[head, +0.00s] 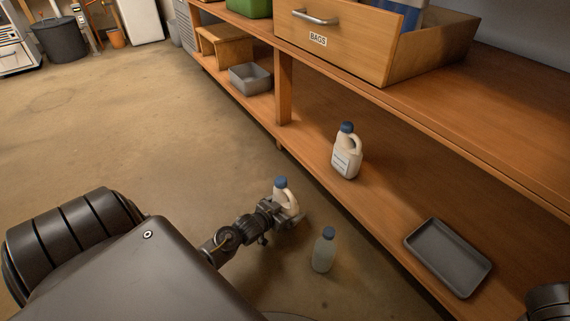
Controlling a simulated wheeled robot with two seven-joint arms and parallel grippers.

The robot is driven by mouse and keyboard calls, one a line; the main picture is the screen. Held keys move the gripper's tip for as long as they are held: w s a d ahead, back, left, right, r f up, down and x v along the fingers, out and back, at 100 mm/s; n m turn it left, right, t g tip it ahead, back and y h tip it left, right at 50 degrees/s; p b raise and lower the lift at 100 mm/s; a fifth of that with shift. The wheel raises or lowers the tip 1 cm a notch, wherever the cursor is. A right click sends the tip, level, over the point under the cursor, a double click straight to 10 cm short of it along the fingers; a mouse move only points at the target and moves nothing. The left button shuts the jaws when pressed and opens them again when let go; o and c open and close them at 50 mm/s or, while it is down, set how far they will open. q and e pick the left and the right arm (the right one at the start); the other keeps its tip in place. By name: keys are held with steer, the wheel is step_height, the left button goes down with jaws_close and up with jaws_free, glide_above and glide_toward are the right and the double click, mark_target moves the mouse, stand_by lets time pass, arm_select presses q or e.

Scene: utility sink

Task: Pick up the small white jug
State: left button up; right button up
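A small white jug (288,196) with a blue cap is in the lower middle of the head view. My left gripper (284,214) is at its lower part, with dark finger parts on both sides. They hide the jug's bottom, so I cannot tell whether the fingers press on it or whether it rests on the floor. A similar white jug (346,163) with a blue cap, a handle and a label stands upright on the lower shelf, apart from the gripper. Part of my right arm shows at the bottom right corner; its gripper is not in view.
A translucent bottle (323,254) with a blue cap stands close right of the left gripper. A dark tray (449,258) and a grey bin (250,79) are on the lower shelf (400,200). The drawer (350,42) marked BAGS sits above. Open floor (130,130) lies left.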

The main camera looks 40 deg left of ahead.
arm_select(q)
steer(key=c, duration=1.1)
steer(key=shift+r, duration=0.1)
steer(key=shift+c, duration=0.7)
steer(key=shift+r, duration=0.1)
